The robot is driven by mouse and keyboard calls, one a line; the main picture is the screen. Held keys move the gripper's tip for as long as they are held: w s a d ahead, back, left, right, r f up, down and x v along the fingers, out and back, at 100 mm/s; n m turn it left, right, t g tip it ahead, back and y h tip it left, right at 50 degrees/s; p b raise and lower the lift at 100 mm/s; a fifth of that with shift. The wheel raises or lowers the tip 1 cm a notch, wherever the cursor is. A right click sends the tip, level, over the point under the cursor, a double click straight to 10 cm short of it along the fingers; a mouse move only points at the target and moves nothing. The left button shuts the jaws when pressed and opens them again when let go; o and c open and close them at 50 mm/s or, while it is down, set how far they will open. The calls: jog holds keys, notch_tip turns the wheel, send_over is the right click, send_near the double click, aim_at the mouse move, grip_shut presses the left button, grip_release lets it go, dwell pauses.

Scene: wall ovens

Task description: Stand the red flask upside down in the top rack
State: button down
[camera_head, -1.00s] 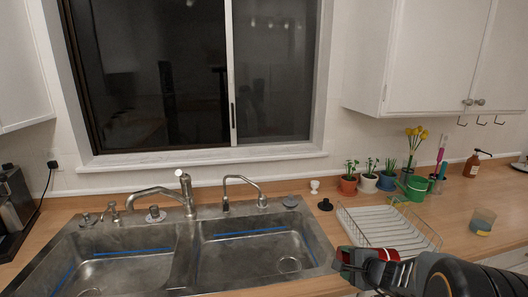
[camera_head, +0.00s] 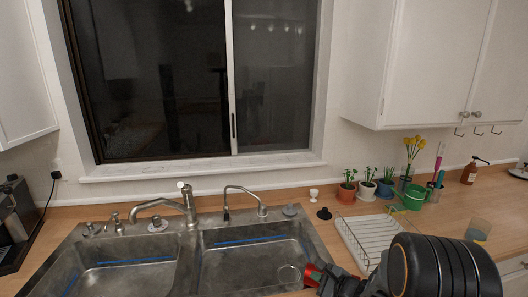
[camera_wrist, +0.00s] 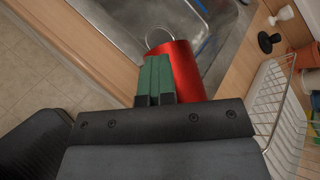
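The red flask (camera_wrist: 178,65) is a shiny red cylinder. In the wrist view it sits directly beyond my gripper's green fingers (camera_wrist: 154,82), which are close together and appear shut on it. The fingers hide part of it, and I cannot tell which end is its mouth. In the head view, the flask (camera_head: 311,273) shows small at my gripper (camera_head: 322,279), by the front right edge of the sink. A white wire rack (camera_head: 350,238) stands on the counter to the right of the sink; it also shows in the wrist view (camera_wrist: 285,115).
The double sink's right basin (camera_head: 245,262) lies left of the flask. Several potted plants (camera_head: 346,192), a green watering can (camera_head: 412,194) and a soap bottle (camera_head: 470,172) stand behind and right of the rack. A cup (camera_head: 478,229) stands farther right.

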jog(key=shift+m+y, duration=0.6)
jog(key=shift+m, duration=0.1)
jog(key=shift+r+p, duration=0.1)
jog(key=shift+p, duration=0.2)
jog(key=shift+m+g+y+p, duration=0.55)
jog(key=shift+m+y+p, duration=0.5)
jog(key=shift+m, duration=0.5)
jog(key=shift+m+g+y+p, duration=0.55)
jog(key=shift+m+y+p, duration=0.2)
jog(key=shift+m+p, duration=0.65)
jog(key=m+g+y, duration=0.1)
jog(key=m, duration=0.2)
jog(key=m+g+y, duration=0.1)
jog(key=m, duration=0.3)
